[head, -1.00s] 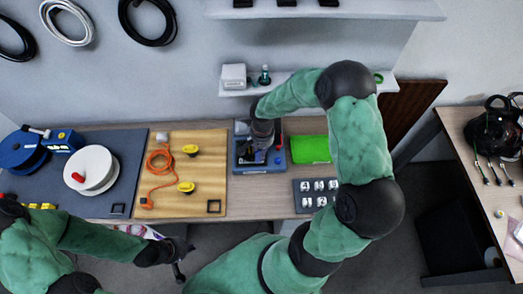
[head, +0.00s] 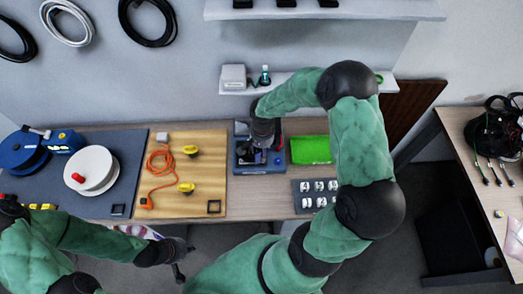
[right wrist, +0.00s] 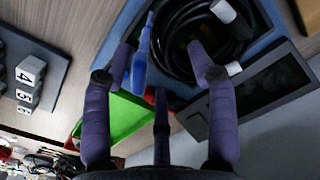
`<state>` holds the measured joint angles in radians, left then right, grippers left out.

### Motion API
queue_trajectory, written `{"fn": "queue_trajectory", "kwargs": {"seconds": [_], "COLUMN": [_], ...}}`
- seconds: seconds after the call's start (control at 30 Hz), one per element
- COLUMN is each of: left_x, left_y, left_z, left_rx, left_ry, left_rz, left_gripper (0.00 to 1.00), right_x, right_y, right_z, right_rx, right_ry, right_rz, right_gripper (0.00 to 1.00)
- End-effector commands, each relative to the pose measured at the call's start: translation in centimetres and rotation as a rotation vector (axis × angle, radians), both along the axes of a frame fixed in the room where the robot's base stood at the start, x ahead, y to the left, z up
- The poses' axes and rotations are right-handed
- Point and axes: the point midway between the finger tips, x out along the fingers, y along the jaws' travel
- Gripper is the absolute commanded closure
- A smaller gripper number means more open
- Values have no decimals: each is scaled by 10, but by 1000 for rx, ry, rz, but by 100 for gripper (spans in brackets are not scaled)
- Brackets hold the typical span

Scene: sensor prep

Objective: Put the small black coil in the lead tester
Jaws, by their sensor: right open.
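The lead tester (head: 260,168) is a blue-based unit with a grey panel on the bench's middle; its blue edge also shows in the right wrist view (right wrist: 262,14). The small black coil (right wrist: 181,42), with white ends, lies within the blue edge, beside the tester's dark-screened panel (right wrist: 262,92). My right gripper (right wrist: 162,62) is open over the coil, its fingers apart on either side of it. Whether they touch it, I cannot tell. In the head view my right gripper (head: 264,138) hides part of the tester. My left gripper (head: 181,263) is low, off the bench's front edge; its jaws are unclear.
A green tray (head: 310,149) and a block of numbered white pieces (head: 316,194) are right of the tester. A wooden board (head: 212,138) with an orange cord (head: 155,160) is left. A shelf (head: 300,84) with a white box (head: 233,76) is behind.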

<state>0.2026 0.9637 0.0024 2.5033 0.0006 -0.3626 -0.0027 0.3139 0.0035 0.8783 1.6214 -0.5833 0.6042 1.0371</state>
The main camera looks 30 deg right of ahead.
Motion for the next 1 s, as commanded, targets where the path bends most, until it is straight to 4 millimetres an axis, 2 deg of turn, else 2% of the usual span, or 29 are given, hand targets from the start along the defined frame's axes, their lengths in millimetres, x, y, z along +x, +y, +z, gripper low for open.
{"fn": "queue_trajectory", "kwargs": {"seconds": [0.3, 0.5, 0.7, 1.0], "left_x": [0, 0, 0, 0], "left_y": [0, 0, 0, 0], "left_z": [6, 8, 9, 9], "left_rx": [0, 0, 0, 0], "left_ry": [0, 0, 0, 0], "left_rz": [0, 0, 0, 0], "left_gripper": [100, 100, 100, 100], "right_x": [1, 0, -1, -1], "right_y": [-1, -1, -1, -1], "right_z": [65, 95, 109, 110], "right_rx": [-1, -1, 0, 0], "right_ry": [-5, -3, -1, -1], "right_rz": [1, 2, 1, 1], "right_gripper": [42, 42, 42, 42]}}
